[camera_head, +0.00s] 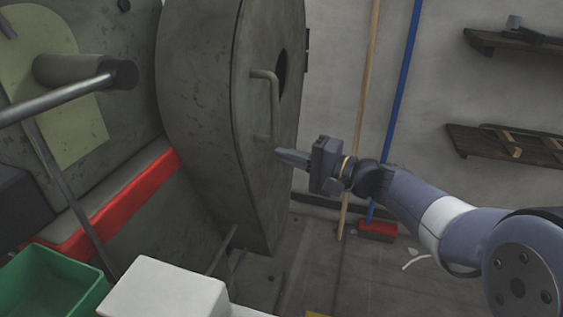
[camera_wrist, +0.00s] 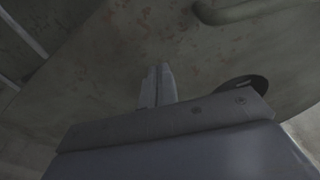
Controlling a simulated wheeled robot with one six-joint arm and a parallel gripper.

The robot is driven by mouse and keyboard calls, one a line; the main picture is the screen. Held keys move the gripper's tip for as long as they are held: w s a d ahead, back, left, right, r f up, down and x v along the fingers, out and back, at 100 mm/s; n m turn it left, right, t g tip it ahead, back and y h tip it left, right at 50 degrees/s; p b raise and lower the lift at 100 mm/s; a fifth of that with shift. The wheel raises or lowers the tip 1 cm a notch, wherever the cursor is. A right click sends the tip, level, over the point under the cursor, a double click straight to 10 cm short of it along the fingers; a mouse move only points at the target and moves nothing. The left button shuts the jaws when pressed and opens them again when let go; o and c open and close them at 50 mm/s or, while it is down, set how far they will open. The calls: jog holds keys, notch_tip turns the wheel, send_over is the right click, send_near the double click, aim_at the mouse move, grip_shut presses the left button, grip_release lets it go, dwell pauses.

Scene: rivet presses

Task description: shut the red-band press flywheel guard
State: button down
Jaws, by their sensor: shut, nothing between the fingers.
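The flywheel guard (camera_head: 210,90) is a large rounded grey-green metal cover on the press with the red band (camera_head: 125,197). It stands swung out from the press body, with its flat outer face turned to the right. A bent bar handle (camera_head: 268,105) and a dark hole (camera_head: 282,72) are on that face. My gripper (camera_head: 279,154) is shut and empty, with its fingertips close to the guard face just below the handle. In the wrist view the shut fingers (camera_wrist: 157,86) point at the guard's worn surface (camera_wrist: 120,40); I cannot tell whether they touch it.
A green bin (camera_head: 50,285) and a white box (camera_head: 165,290) stand at the lower left. A wooden pole (camera_head: 362,90) and a blue-handled broom (camera_head: 405,85) lean on the back wall. Shelves (camera_head: 510,150) hang at the right. Floor below the arm is mostly clear.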

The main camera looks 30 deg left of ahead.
jog(key=s+d+p, duration=0.2)
jog(key=s+d, duration=0.4)
jog(key=s, duration=0.2)
jog(key=shift+s+d, duration=0.15)
jog(key=shift+s, duration=0.15)
jog(key=shift+w, duration=0.1)
jog(key=w+a, duration=0.4)
jog(key=w, duration=0.1)
jog(key=w+a+b, duration=0.1)
jog(key=w+a, duration=0.1)
jog(key=w, duration=0.1)
jog(key=shift+w+a, duration=0.1)
jog(key=shift+a, duration=0.8)
jog(key=shift+f, duration=0.1)
